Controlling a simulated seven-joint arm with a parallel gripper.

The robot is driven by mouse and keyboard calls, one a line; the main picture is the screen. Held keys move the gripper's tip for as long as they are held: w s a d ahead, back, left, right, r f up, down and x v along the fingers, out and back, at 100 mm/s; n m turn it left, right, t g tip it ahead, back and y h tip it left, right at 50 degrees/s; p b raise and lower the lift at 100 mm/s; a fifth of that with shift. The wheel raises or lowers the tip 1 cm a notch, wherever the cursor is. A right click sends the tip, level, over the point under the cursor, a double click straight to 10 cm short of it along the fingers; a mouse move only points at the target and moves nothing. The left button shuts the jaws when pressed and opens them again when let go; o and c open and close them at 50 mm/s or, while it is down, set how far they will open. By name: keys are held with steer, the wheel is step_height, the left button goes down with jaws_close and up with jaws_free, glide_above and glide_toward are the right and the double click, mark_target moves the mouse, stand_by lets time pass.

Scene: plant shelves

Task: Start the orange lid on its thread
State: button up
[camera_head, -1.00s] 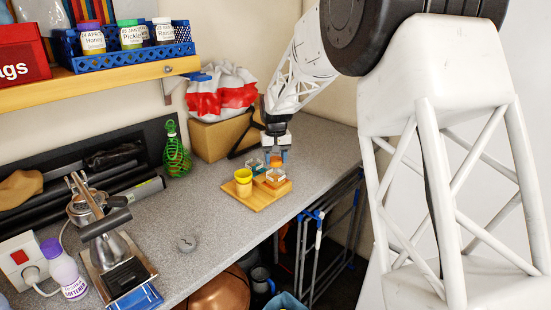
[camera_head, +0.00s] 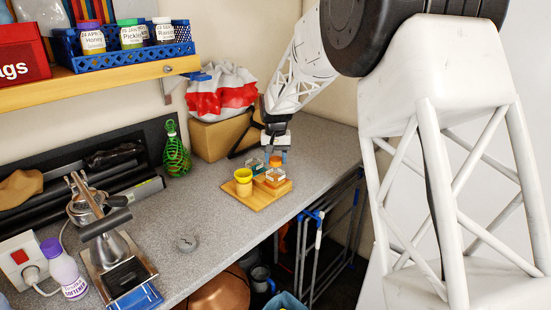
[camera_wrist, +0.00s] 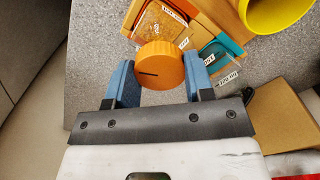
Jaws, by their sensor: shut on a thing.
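My gripper (camera_wrist: 160,82) is shut on the orange lid (camera_wrist: 161,65), with one blue finger on each side of it. The lid also shows in the head view (camera_head: 276,161), low over the wooden board. A square glass jar with amber contents (camera_wrist: 160,24) stands just beyond the lid in the wrist view, partly hidden by it; it also shows in the head view (camera_head: 275,179). I cannot tell whether lid and jar touch.
A teal jar (camera_wrist: 224,52) and a yellow cup (camera_head: 243,176) stand close by on the wooden board (camera_head: 262,194). A cardboard box (camera_head: 218,137) with a red and white bag is behind.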

steer(key=shift+m, duration=1)
steer(key=shift+m, duration=0.3)
steer(key=shift+m, duration=0.7)
steer(key=shift+m, duration=1)
steer(key=shift+m, duration=1)
